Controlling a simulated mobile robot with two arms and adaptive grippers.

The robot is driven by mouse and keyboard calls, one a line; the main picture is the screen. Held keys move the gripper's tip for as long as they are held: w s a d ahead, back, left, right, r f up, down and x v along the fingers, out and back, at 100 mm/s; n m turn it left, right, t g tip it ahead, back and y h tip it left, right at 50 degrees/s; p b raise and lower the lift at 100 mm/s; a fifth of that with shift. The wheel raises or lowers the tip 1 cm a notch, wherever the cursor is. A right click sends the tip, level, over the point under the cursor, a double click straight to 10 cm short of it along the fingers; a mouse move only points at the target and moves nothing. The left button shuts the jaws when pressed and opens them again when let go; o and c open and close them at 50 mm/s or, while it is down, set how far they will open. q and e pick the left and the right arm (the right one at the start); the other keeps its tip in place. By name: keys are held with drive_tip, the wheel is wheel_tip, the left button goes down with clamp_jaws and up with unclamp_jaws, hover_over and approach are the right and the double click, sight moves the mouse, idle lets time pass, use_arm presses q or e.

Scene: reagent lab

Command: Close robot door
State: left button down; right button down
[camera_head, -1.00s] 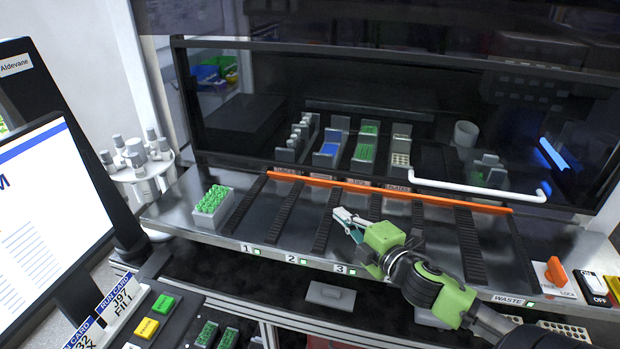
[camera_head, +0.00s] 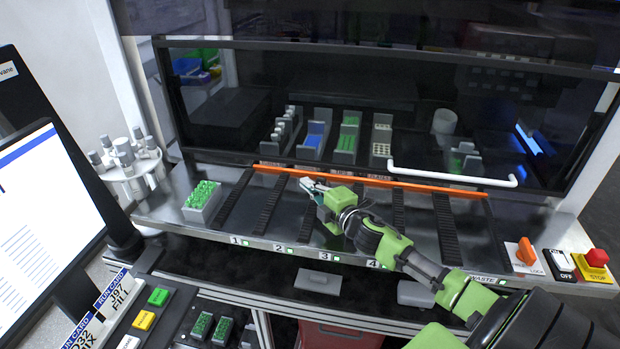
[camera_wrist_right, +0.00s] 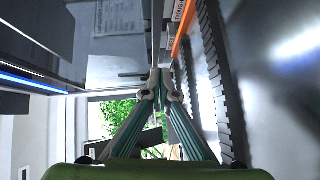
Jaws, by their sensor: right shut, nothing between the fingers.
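The machine's door (camera_head: 340,60) is a wide dark glass panel with a white bar handle (camera_head: 450,173) low on its right half. Its lower edge is just behind the orange strip (camera_head: 400,184) across the deck. I cannot tell whether a gap is left under it. My right gripper (camera_head: 309,186) is shut and empty, over the deck just in front of the orange strip, left of the handle. Its fingertips meet in the right wrist view (camera_wrist_right: 160,82), near the orange strip. I cannot tell whether they touch anything. My left gripper is out of view.
A rack of green-capped tubes (camera_head: 203,196) stands on the deck's left, beside dark ribbed lanes (camera_head: 270,205). A monitor (camera_head: 45,220) and a white round stand (camera_head: 130,165) are at left. An orange knob (camera_head: 525,252) and red stop button (camera_head: 597,257) are at right.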

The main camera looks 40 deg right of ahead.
drive_tip(key=shift+w+d+f, duration=0.3)
drive_tip(key=shift+w+d, duration=0.5)
drive_tip(key=shift+w, duration=0.1)
drive_tip(key=shift+s, duration=0.1)
